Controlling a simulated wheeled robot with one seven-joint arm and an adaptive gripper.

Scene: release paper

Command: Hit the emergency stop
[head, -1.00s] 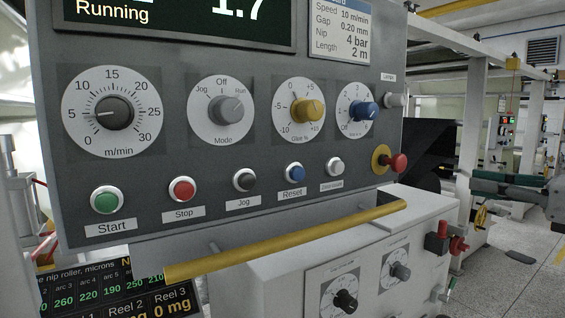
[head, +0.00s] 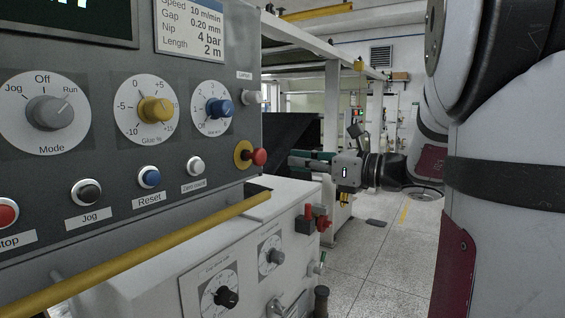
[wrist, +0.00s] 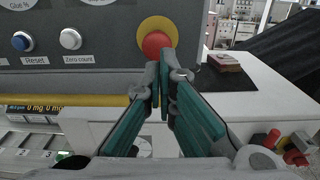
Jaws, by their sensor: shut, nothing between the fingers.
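The emergency stop is a red mushroom button (head: 260,157) on a yellow round base, at the lower right of the grey control panel (head: 215,130). In the wrist view the red button (wrist: 156,44) sits just above and beyond my fingertips, partly covered by them at its lower edge. My gripper (head: 292,161) is to the right of the button in the head view, its green fingers pointing left toward the panel. In the wrist view my gripper (wrist: 160,85) has its fingertips together and nothing between them. I cannot tell whether the fingertips touch the button.
A yellow rail (head: 150,250) runs along the panel's lower edge, below the button. Open floor (head: 375,265) lies to the right.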

